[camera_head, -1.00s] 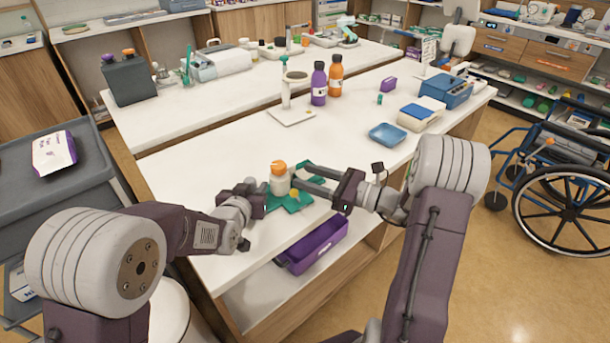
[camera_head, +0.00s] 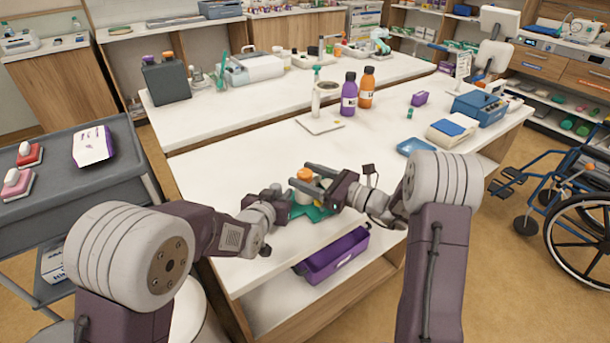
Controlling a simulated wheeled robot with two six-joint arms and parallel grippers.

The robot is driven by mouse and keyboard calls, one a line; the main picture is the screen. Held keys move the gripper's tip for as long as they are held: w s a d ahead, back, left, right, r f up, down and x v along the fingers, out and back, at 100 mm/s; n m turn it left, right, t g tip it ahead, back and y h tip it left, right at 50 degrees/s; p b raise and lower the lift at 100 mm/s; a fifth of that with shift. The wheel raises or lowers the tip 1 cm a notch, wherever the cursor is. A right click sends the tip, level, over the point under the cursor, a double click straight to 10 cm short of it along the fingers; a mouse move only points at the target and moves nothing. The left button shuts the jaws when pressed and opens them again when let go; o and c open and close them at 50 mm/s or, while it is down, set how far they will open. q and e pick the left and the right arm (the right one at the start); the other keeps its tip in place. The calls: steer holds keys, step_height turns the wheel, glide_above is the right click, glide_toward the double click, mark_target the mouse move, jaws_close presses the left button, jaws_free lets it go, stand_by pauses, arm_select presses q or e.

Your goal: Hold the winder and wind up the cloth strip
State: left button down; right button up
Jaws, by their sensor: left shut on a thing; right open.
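The winder (camera_head: 303,191), a small white body with an orange top, stands over the green cloth strip (camera_head: 313,213) near the front edge of the white table. My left gripper (camera_head: 287,200) is at the winder's left side, shut on it; its fingertips are hard to make out. My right gripper (camera_head: 300,175) is open. Its two dark fingers reach in from the right around the orange top, one behind and one in front. I cannot tell if they touch it. The fingers and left gripper hide part of the winder and cloth.
A purple bin (camera_head: 334,256) sits below the front edge. A blue tray (camera_head: 415,147) lies to the right. Purple (camera_head: 349,97) and orange bottles (camera_head: 367,90) and a white dispenser (camera_head: 317,97) stand further back. The tabletop left of the dispenser is clear.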

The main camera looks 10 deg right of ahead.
steer(key=shift+w+a, duration=0.15)
steer(key=shift+w, duration=0.05)
jaws_close()
steer(key=shift+m+t+h, duration=0.8)
steer(key=shift+h, duration=0.2)
jaws_free()
steer(key=v, duration=1.2)
